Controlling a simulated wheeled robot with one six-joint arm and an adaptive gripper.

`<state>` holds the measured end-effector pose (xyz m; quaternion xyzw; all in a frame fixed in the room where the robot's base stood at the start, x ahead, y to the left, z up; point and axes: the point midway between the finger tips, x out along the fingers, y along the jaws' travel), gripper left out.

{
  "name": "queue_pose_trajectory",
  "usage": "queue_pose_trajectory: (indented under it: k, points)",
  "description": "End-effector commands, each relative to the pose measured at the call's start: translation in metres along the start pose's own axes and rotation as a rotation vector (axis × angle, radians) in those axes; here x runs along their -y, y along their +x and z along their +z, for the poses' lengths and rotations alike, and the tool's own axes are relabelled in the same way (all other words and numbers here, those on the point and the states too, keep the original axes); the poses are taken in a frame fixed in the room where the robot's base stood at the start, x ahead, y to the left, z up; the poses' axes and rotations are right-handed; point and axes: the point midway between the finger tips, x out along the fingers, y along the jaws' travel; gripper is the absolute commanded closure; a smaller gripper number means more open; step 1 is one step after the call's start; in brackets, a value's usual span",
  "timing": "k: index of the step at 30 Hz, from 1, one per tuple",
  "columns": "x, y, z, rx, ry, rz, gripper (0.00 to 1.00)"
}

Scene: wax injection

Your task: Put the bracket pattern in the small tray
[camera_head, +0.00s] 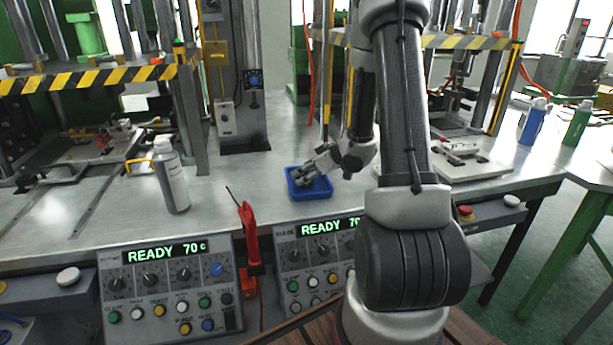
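A small blue tray (314,194) sits on the metal bench near the middle of the view. My gripper (305,178) reaches in from the right, and its fingers are low over the inside of the tray. The gripper is small and dark here, so I cannot tell whether its fingers are open or shut, or whether they touch the tray. I cannot make out a bracket pattern. The gripper covers part of the tray's inside.
A grey bottle (171,178) stands on the bench at left. Control panels (172,290) showing READY line the front edge, with a red-handled tool (248,232) between them. Presses with striped guards (90,80) stand behind. Blue (532,122) and green (577,123) bottles stand far right.

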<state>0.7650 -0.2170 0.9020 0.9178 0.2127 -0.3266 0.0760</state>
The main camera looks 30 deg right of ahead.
Motion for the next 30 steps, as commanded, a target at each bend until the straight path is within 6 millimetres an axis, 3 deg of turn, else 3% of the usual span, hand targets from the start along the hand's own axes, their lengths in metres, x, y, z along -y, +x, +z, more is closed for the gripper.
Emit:
queue_pose_trajectory:
  k: [3,26,27,30]
  points:
    - [0.000,0.007,0.009,0.001,0.001,0.001,0.59]
    - [0.001,0.016,0.023,0.009,0.002,-0.001,0.58]
    - [0.001,0.016,0.023,0.010,0.003,-0.002,0.34]
    - [0.002,0.016,0.024,0.011,0.004,-0.003,0.31]
